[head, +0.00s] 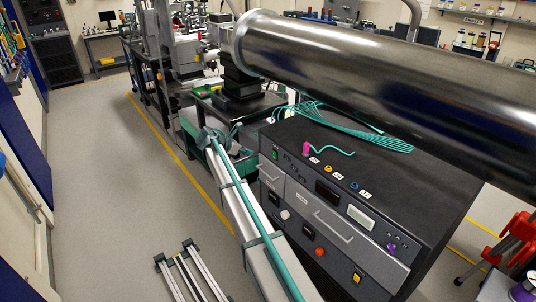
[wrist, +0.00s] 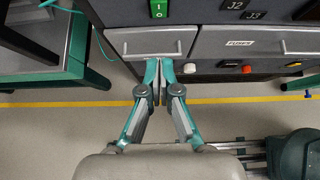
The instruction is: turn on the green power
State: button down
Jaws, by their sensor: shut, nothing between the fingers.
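The green power switch (head: 275,154) is a small green rocker at the upper left of the front panel of the dark equipment cabinet (head: 430,185). In the wrist view the green switch (wrist: 158,8) is at the top edge, marked I and O, and partly cut off. My gripper (wrist: 158,68) has teal fingers that are shut and empty. Its tips are in front of the grey left drawer, below the switch in the picture and apart from it. I cannot make out my gripper in the head view. Which way the rocker is pressed is too small to tell.
A left drawer (wrist: 126,44) and a drawer labelled FUSES (wrist: 250,42) have protruding handles. Red (wrist: 247,69) and white (wrist: 190,68) knobs sit below. A large metal cylinder (head: 370,75) crosses above the cabinet. Teal cables (head: 350,125) lie on its top. Floor at left is clear.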

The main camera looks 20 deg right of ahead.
jog(key=p, duration=0.3)
send_near(274, 154)
jog(key=x, duration=0.3)
jog(key=f+x, duration=0.1)
jog(key=x, duration=0.1)
jog(key=shift+w+a+f, duration=0.1)
jog(key=shift+a, duration=0.15)
jog(key=shift+w+d+p, duration=0.15)
jog(key=shift+d+p, duration=0.15)
jog(key=shift+d, duration=0.35)
